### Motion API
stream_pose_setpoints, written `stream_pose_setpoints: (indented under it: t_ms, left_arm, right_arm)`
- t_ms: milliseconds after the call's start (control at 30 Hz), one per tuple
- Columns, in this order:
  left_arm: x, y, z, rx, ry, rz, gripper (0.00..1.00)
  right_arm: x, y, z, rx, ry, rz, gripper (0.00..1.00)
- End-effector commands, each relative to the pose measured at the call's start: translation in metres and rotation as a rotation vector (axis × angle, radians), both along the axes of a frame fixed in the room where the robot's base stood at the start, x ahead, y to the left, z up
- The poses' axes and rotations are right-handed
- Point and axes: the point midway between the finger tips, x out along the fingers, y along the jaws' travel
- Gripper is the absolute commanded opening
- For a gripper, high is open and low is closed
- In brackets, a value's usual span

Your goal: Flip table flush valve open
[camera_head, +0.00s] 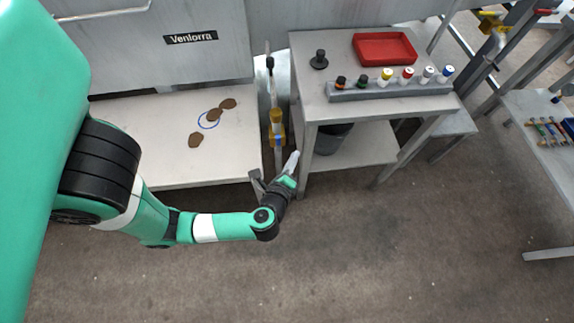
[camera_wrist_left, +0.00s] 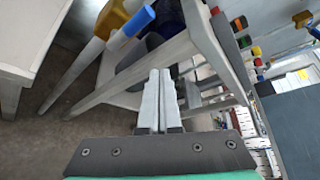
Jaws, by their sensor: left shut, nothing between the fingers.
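A yellow valve body (camera_head: 277,117) stands on a pipe between the white table and the grey side table in the head view. The left wrist view shows a yellow valve part (camera_wrist_left: 117,17) at upper left with a blue handle (camera_wrist_left: 136,22) beside it. My left gripper (camera_head: 294,157) is shut and empty, low in front of the gap between the tables, below and slightly right of the valve in the picture. Its closed fingers (camera_wrist_left: 152,78) point toward the side table's legs in the wrist view, apart from the blue handle. My right gripper is not in view.
The white table (camera_head: 155,165) holds several brown pieces (camera_head: 196,140). The grey side table (camera_head: 300,70) bears a red tray (camera_head: 384,48) and a rack of bottles (camera_head: 390,90); its front leg (camera_head: 306,165) is close to my gripper. Open floor (camera_head: 370,250) lies in front.

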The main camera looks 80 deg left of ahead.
Motion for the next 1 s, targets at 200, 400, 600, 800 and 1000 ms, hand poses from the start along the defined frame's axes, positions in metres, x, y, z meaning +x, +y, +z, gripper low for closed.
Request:
stream_pose_setpoints:
  t_ms: [200, 400, 600, 800, 1000]
  left_arm:
    - [-0.022, -0.035, 0.002, 0.003, -0.001, -0.008, 0.0]
    - [-0.032, -0.049, 0.001, 0.002, -0.001, -0.003, 0.0]
    - [-0.034, -0.05, 0.0, 0.001, -0.001, 0.001, 0.0]
    - [-0.034, -0.05, 0.0, 0.001, -0.001, 0.001, 0.0]
    - [-0.033, -0.05, 0.0, 0.001, -0.001, 0.001, 0.0]
  right_arm:
    - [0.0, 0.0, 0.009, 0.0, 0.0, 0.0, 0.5]
    - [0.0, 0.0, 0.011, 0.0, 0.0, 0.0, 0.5]
    - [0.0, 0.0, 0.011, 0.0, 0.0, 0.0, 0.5]
    - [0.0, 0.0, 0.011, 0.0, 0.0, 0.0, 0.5]
    - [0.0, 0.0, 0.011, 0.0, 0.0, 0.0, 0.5]
